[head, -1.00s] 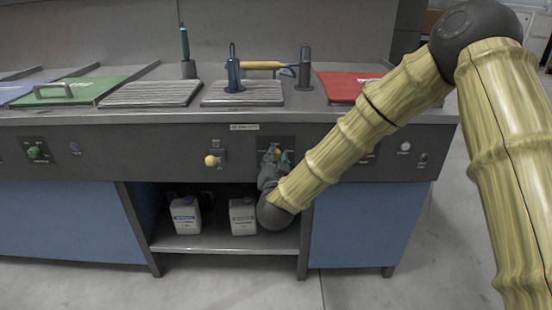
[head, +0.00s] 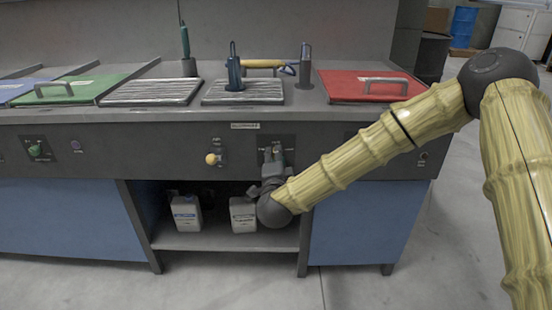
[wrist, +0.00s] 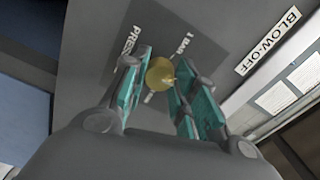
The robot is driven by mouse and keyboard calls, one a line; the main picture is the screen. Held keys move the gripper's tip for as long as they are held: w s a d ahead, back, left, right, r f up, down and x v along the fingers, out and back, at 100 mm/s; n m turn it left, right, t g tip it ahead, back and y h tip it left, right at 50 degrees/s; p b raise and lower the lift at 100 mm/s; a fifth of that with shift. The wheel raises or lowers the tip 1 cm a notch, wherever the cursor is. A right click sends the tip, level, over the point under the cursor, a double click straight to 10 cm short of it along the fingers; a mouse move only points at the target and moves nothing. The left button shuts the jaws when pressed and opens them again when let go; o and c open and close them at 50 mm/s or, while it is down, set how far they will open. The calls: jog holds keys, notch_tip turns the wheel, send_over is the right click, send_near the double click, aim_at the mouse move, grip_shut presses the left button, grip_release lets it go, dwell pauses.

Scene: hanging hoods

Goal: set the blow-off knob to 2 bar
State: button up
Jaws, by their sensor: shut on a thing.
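The blow-off knob is a round yellow knob (wrist: 160,72) on a dark plate (wrist: 175,30) in the wrist view. The plate bears "PRESS" and "1 BAR" lettering, and a white "BLOW-OFF" label (wrist: 268,40) sits beside it. My gripper (wrist: 161,76) has its teal fingers on both sides of the knob and is shut on it. Which mark the knob points at cannot be told. In the head view my gripper (head: 277,158) is at the dark control plate on the bench front, and it hides most of the knob.
Another yellow knob (head: 212,159) is to the left on the bench front. A red lid (head: 370,86) and two grey slatted covers lie on top. Two white canisters (head: 186,212) stand on the open shelf below my forearm. The floor in front is clear.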

jog(key=shift+f+m, duration=0.1)
jog(key=shift+m, duration=0.3)
jog(key=o, duration=1)
jog(key=shift+s, duration=0.1)
jog(key=s, duration=1.1)
jog(key=shift+s, duration=0.4)
